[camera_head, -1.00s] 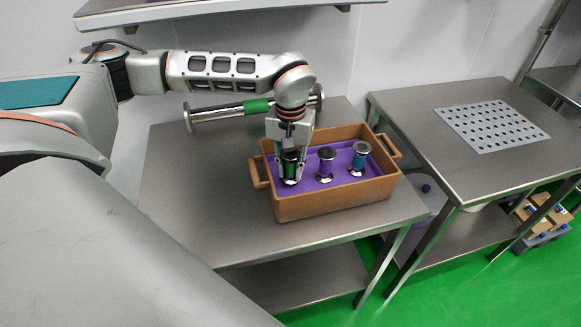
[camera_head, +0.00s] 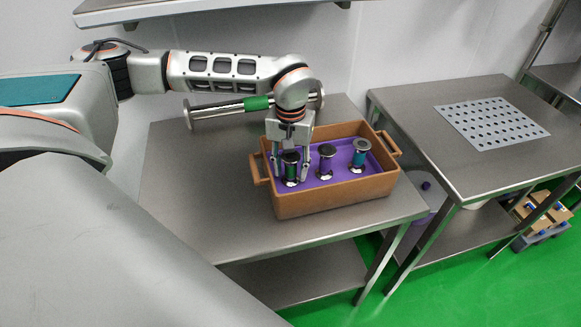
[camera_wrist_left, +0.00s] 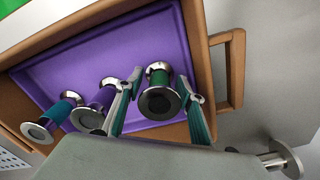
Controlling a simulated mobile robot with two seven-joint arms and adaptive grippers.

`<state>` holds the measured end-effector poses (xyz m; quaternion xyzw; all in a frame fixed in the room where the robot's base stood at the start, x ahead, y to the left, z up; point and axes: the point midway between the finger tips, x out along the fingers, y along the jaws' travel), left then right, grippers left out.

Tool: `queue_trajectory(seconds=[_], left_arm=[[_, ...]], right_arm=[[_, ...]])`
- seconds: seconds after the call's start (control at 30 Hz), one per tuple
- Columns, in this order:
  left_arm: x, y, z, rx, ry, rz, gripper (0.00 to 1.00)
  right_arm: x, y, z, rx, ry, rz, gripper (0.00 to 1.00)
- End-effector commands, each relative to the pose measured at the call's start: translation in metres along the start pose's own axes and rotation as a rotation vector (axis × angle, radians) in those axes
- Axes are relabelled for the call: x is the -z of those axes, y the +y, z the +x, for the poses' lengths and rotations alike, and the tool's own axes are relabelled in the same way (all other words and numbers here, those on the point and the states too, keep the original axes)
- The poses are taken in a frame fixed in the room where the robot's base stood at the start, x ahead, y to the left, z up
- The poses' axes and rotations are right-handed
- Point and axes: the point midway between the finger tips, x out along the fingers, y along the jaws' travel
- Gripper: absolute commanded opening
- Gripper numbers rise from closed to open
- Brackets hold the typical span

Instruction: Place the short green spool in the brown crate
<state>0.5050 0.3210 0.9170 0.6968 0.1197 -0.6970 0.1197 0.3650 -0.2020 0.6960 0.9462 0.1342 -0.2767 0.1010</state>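The short green spool (camera_head: 291,168) stands upright on the purple floor of the brown crate (camera_head: 330,206), at its left end. In the left wrist view the spool (camera_wrist_left: 159,92) shows its dark top and green middle between the two fingers. My left gripper (camera_head: 290,178) points down into the crate with one finger on each side of the spool. The fingers are apart and gaps show beside the spool, so the gripper is open. A purple spool (camera_head: 326,163) and a teal spool (camera_head: 360,156) stand to the right in the same crate. My right gripper is not in view.
A long metal spool with a green band (camera_head: 256,104) lies behind the crate on the steel table (camera_head: 190,180). The table left of the crate is clear. A second table (camera_head: 430,130) with a perforated plate (camera_head: 492,125) stands to the right.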

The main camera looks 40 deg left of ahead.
Motion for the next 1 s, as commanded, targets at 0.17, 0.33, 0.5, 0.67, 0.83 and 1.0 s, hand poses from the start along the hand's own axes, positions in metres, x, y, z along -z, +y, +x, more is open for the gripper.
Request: queue_trajectory(seconds=[0.17,0.33,0.5,0.67,0.83,1.0], left_arm=[[0.0,0.0,-0.002,0.0,0.001,0.0,0.38],[0.001,0.001,-0.019,-0.002,0.004,-0.001,0.38],[0.002,0.0,-0.054,-0.003,0.006,-0.001,0.38],[0.001,0.0,-0.088,-0.002,0.005,0.0,0.38],[0.001,0.0,-0.116,-0.001,0.003,-0.001,0.38],[0.0,0.0,-0.13,0.0,0.002,-0.001,0.38]], right_arm=[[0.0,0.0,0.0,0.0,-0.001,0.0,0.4],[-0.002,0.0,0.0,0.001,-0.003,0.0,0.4],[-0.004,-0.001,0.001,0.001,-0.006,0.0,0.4],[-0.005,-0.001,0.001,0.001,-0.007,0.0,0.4],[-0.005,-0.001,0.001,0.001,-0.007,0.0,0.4],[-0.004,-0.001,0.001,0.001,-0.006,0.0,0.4]])
